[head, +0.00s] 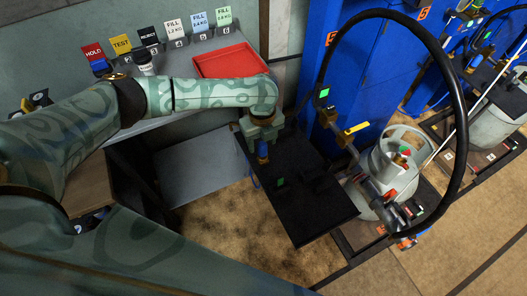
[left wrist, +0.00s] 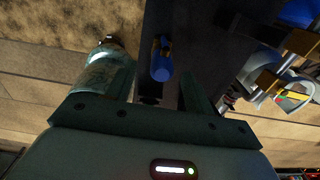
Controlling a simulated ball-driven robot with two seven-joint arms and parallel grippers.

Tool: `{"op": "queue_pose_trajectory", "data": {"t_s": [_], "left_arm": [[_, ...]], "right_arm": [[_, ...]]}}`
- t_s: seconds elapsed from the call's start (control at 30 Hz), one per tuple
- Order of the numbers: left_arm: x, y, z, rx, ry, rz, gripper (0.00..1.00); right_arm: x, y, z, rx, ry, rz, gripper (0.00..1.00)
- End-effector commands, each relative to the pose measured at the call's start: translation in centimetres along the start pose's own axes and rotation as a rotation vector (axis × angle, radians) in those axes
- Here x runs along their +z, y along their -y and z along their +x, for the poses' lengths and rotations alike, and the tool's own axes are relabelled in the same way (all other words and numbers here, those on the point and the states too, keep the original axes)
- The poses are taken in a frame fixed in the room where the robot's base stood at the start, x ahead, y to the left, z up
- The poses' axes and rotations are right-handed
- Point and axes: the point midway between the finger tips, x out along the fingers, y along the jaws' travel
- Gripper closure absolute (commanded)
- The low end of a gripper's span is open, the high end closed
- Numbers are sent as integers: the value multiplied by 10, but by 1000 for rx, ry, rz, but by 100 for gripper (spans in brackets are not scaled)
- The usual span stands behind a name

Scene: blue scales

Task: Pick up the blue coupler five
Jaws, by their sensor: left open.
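A blue coupler (head: 263,150) with a brass-coloured end is by the black shelf, just below my left gripper (head: 262,138) in the head view. It also shows in the left wrist view (left wrist: 162,66), between the lines of the two fingers and against the dark shelf. My left gripper (left wrist: 152,82) is open, with a finger on each side of the coupler's line. I cannot tell whether the fingers touch it. No number is readable on the coupler. My right gripper is not in view.
The black shelf (head: 318,205) lies below and right of the gripper. A gas cylinder (head: 405,150) with a thick black hose (head: 460,120) stands to the right. A red tray (head: 230,62) and several labelled cards, including HOLD (head: 94,52), are on the back bench.

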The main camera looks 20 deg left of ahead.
Motion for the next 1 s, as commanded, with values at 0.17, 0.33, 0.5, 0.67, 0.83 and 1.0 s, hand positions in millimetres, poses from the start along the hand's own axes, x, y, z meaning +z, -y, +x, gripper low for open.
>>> {"op": "queue_pose_trajectory", "data": {"t_s": [0.17, 0.33, 0.5, 0.67, 0.83, 1.0], "left_arm": [[1, 1, 13, 1, 0, 0, 47], [2, 3, 44, 3, 0, 0, 47], [2, 3, 56, 1, 0, 0, 47], [3, 3, 54, 0, 1, 0, 50], [3, 3, 54, 0, 1, 0, 97], [3, 3, 53, 0, 1, 0, 97]], "right_arm": [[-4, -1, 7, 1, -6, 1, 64], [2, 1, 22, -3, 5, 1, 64], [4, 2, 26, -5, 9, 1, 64], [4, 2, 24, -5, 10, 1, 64], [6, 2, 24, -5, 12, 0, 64], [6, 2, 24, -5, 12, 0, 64]]}}
